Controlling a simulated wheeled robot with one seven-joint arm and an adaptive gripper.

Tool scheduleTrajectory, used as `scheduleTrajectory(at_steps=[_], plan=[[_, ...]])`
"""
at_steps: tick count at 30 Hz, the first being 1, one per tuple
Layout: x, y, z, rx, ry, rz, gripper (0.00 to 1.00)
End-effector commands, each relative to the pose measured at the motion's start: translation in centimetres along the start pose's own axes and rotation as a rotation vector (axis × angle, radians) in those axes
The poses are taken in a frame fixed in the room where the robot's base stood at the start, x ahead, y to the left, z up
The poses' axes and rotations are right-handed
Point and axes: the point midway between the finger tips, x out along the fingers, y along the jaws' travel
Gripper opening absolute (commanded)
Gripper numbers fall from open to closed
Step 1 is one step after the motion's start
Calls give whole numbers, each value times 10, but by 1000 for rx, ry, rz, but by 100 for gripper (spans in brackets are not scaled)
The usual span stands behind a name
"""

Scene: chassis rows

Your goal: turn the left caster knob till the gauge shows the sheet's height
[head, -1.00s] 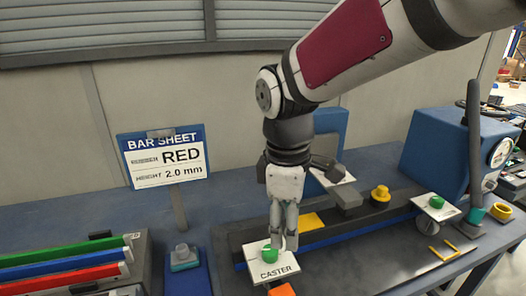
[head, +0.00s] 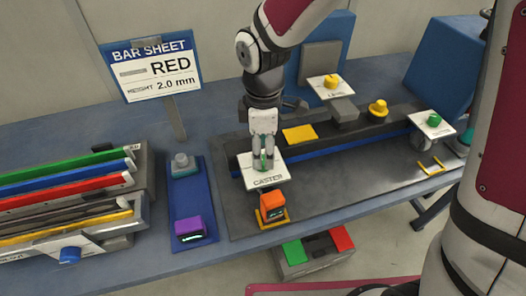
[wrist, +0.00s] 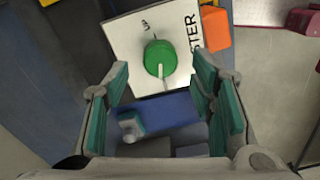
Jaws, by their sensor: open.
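The left caster knob is a green round knob (wrist: 160,58) with a pale pointer line, on a white plate (head: 277,171) lettered CASTER. In the head view my gripper (head: 263,160) points down at the plate and its fingers largely cover the knob. In the wrist view my gripper (wrist: 164,100) is open, with the knob ahead, roughly between its teal-padded fingers and apart from them. The bar sheet (head: 155,69) reads RED, height 2.0 mm. An orange block (head: 271,201) with a small dark display, possibly the gauge, stands just in front of the plate; its reading is too small to tell.
A purple block (head: 190,228) with a display sits on a blue mat (head: 184,206). A rack (head: 140,200) of coloured bars stands at left. A second white plate (head: 432,124) with a green knob is at right. A plate with a yellow knob (head: 330,82) stands behind.

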Motion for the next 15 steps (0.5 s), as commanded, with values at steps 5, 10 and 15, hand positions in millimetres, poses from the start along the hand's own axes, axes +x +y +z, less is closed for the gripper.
scheduleTrajectory(at_steps=[5, 10, 15], plan=[[24, 0, 0, 0, -1, -2, 51], [33, 0, 0, -1, -1, 0, 51], [34, 0, 0, -1, 0, 1, 51]])
